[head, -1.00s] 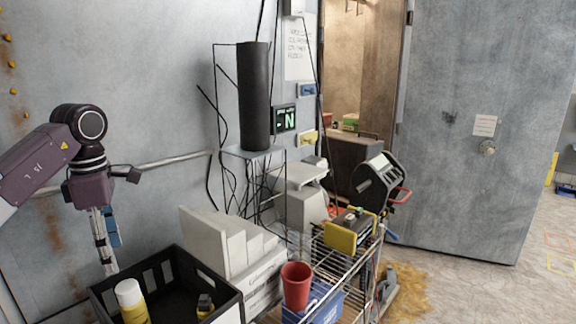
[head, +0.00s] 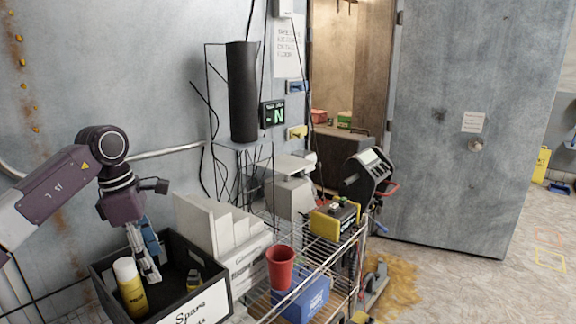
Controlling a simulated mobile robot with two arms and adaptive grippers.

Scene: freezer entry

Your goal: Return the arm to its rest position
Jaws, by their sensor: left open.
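My left arm comes in from the left in the head view. Its gripper (head: 149,268) points downward over the black crate (head: 104,290) at the lower left and is open. The fingertips are close to the crate's inside, just right of a yellow bottle with a white cap (head: 131,288). I cannot tell whether they touch anything. A blue part shows beside the fingers. My right gripper is not in view.
White boxes (head: 240,265) stand right of the crate. A wire cart (head: 335,262) holds a red cup (head: 280,267), a blue box (head: 303,298) and a yellow-black device (head: 335,219). A grey door (head: 470,190) stands open behind.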

